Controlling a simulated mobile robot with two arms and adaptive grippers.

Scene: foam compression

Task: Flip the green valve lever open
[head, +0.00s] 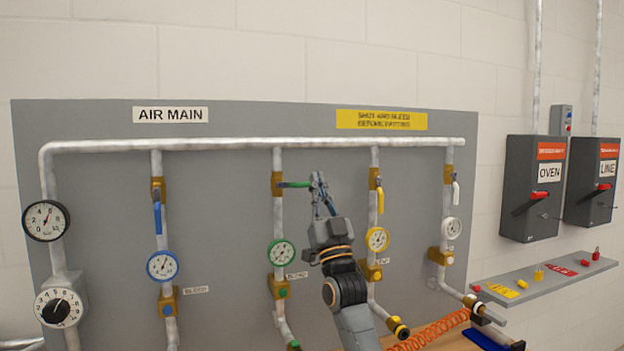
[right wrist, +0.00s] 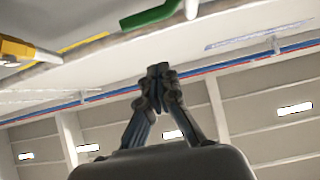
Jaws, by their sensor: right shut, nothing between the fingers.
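The green valve lever (head: 296,184) sticks out sideways to the right from a brass valve (head: 277,184) on the middle drop pipe. My right gripper (head: 318,178) is shut and empty, with its fingertips at the free right end of the lever. In the head view I cannot tell whether they touch. In the right wrist view the green lever (right wrist: 150,16) lies at the top, above and apart from the shut fingertips (right wrist: 158,72). My left gripper is not in view.
A blue lever (head: 157,218) hangs down on the pipe to the left. A yellow lever (head: 380,200) and a white lever (head: 455,195) hang down on the pipes to the right. Round gauges sit below them. A grey shelf (head: 540,284) and switch boxes are at the far right.

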